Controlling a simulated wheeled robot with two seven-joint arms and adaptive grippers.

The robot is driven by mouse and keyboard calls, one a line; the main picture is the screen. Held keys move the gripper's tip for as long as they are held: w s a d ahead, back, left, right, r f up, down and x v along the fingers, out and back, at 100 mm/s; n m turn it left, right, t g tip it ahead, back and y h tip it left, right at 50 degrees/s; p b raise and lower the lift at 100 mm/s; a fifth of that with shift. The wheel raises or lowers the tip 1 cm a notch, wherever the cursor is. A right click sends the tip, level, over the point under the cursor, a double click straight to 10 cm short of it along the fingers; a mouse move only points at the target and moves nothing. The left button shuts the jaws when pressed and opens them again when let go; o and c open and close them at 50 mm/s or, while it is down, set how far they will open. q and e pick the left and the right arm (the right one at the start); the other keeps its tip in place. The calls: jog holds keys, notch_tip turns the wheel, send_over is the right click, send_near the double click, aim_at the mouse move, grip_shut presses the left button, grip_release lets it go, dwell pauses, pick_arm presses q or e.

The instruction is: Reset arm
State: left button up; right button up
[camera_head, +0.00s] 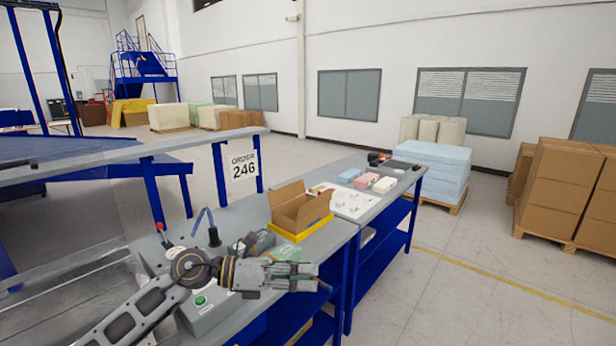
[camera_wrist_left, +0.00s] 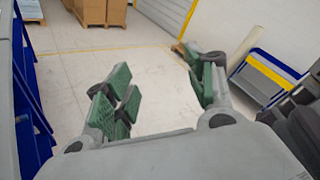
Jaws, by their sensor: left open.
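My left arm comes in from the lower left of the head view and reaches right across the front of the grey workbench (camera_head: 328,240). My left gripper (camera_head: 318,278) points right near the bench's front edge. In the left wrist view my left gripper (camera_wrist_left: 165,88) is open, with its green-padded fingers spread. Only bare floor shows between them, with nothing held. My right gripper is not in view.
An open cardboard box (camera_head: 300,210) stands in a yellow tray (camera_head: 303,233) behind the left gripper. A pale green object (camera_head: 285,254) is partly hidden by the gripper. Blue (camera_head: 350,175), pink (camera_head: 367,179) and cream (camera_head: 384,186) blocks lie farther along the bench.

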pick_arm(q)
jog(key=w+a+r+n+t+y, duration=0.2)
jog(key=w+a+r+n+t, duration=0.1)
jog(key=n+t, duration=0.7)
jog(key=w+a+r+n+t+y, duration=0.1)
jog(key=w+a+r+n+t, duration=0.2)
jog(key=n+t, duration=0.65)
jog(key=s+a+f+n+g+y, duration=0.2)
jog(key=a+f+n+g+y, duration=0.1)
jog(key=a+f+n+y, duration=0.5)
jog(key=s+a+f+n+g+y, duration=0.2)
jog(key=a+f+n+g+y, duration=0.25)
jog(key=f+n, duration=0.65)
jog(key=s+a+f+n+g, duration=0.1)
jog(key=s+f+n+g, duration=0.1)
jog(key=s+f+g, duration=0.55)
jog(key=s+a+f+n+g, duration=0.25)
jog(key=s+f, duration=0.65)
jog(key=s, duration=0.5)
notch_tip(320, 180, down, 33)
jog(key=s+g, duration=0.2)
jog(key=s, duration=0.1)
jog(key=s+a+f+g, duration=0.1)
jog(key=s+a+f, duration=0.2)
jog(key=s+f, duration=1.7)
jog(key=shift+s, duration=1.05)
